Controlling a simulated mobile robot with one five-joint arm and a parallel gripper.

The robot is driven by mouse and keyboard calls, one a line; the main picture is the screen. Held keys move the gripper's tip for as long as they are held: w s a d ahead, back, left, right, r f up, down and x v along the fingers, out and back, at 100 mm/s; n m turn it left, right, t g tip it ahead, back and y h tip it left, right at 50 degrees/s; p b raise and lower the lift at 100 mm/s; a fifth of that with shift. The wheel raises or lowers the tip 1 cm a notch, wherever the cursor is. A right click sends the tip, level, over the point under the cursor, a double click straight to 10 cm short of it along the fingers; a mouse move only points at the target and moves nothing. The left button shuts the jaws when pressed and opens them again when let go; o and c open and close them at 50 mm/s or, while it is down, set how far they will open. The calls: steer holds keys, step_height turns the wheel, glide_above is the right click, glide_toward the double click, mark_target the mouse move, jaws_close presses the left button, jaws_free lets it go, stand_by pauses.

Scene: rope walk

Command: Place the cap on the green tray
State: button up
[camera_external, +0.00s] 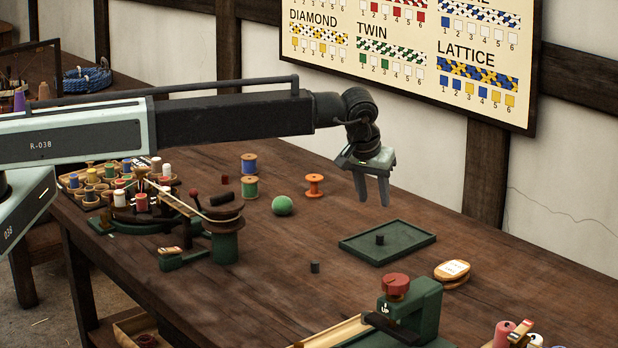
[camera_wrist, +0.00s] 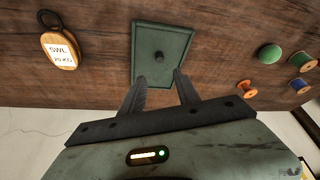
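The green tray (camera_external: 408,256) lies flat on the table, with a low raised rim. A small dark cylinder (camera_external: 380,239), which looks like a cap, stands inside it near the middle. A similar small dark cylinder (camera_external: 315,267) stands on the bare wood left of the tray. I cannot tell which one is the task's cap. My gripper (camera_external: 374,200) hangs above the table behind the tray, fingers apart and empty. In the wrist view the tray (camera_wrist: 140,72) and its dark cylinder (camera_wrist: 159,57) lie beyond my open fingertips (camera_wrist: 160,74).
A green ball (camera_external: 283,206) and an orange spool (camera_external: 314,186) stand left of the tray. A green fixture with a red knob (camera_external: 396,285) stands in front. Wood around the tray is mostly clear.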

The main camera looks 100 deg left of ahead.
steer(key=s+d+f+m+g+h, duration=0.1)
steer(key=s+d+m, duration=0.5)
steer(key=s+d, duration=0.7)
steer(key=s+d+m+h, duration=0.3)
steer(key=s+d+m, duration=0.4)
steer(key=s+d, duration=0.7)
steer(key=d, duration=0.8)
steer(key=shift+s+d+f+g, duration=0.15)
steer(key=shift+s+f+g, duration=0.05)
steer(key=shift+f+g, duration=0.2)
